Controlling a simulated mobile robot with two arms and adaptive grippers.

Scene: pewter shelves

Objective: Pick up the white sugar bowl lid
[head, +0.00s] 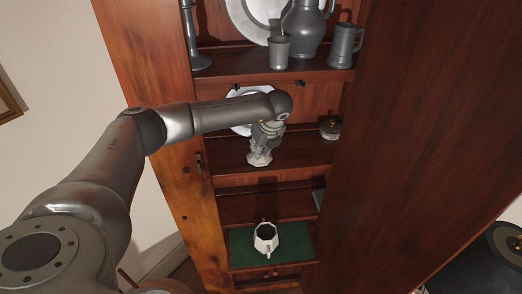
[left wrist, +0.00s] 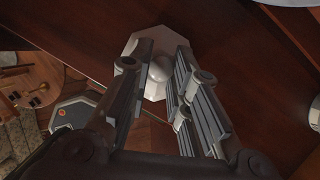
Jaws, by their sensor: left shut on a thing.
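The white lid (head: 259,159) shows under my left gripper (head: 266,134), at the middle shelf of the cabinet in the head view. In the left wrist view the lid (left wrist: 150,37) is a pale octagonal plate with a rounded knob, and my left gripper (left wrist: 158,75) is shut on that knob from both sides. I cannot tell whether the lid touches the shelf. A white faceted sugar bowl (head: 265,246) stands upright, with its dark open mouth showing, on a green mat lower down. My right gripper is in neither view.
A white plate (head: 240,122) stands behind my arm, and a small lidded pewter pot (head: 330,128) is at right on the middle shelf (head: 229,152). Pewter cup (head: 279,53), jug (head: 306,30) and tankard (head: 342,46) stand above. The green mat (head: 296,244) has bare room beside the bowl.

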